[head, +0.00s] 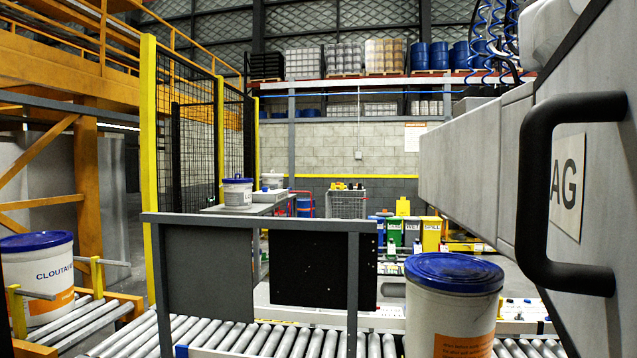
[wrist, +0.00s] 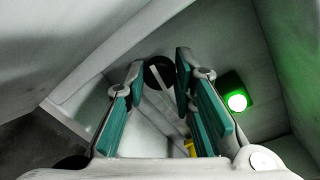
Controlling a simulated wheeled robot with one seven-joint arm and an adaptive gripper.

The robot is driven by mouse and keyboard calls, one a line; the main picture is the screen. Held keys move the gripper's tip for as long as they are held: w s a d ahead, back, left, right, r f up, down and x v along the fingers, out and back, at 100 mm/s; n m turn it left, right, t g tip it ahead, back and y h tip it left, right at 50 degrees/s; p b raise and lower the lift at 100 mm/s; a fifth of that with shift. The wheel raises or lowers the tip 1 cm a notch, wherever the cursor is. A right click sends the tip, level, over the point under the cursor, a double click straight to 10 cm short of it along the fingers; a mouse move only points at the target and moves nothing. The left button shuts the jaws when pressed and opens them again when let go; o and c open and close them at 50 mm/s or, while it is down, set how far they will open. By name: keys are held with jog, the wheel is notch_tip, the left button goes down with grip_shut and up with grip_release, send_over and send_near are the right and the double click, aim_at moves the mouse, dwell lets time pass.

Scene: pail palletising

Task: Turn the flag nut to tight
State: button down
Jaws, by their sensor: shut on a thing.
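My gripper (wrist: 160,82) shows in the wrist view, with its teal finger pads on both sides of a small dark round piece with a pale bar across it. I take this piece to be the flag nut (wrist: 158,73). It sits between the fingertips, and the gripper is shut on it. The far side of the nut and any tight mark are not visible. The gripper and the nut do not show in the head view.
A lit green lamp (wrist: 237,102) is right of the fingers, among close grey walls. In the head view, a grey housing with a black handle (head: 560,190) fills the right. A blue-lidded pail (head: 452,300) stands by the roller conveyor (head: 270,340); another pail (head: 40,275) is left.

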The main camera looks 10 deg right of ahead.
jog(key=shift+n, duration=0.4)
jog(key=c, duration=1.6)
grip_release()
jog(key=shift+c, duration=0.2)
jog(key=shift+s+a+r, duration=0.1)
jog(key=shift+s, duration=0.25)
jog(key=f+v, duration=0.1)
jog(key=v, duration=1)
jog(key=shift+r, duration=0.4)
jog(key=shift+s+a, duration=0.1)
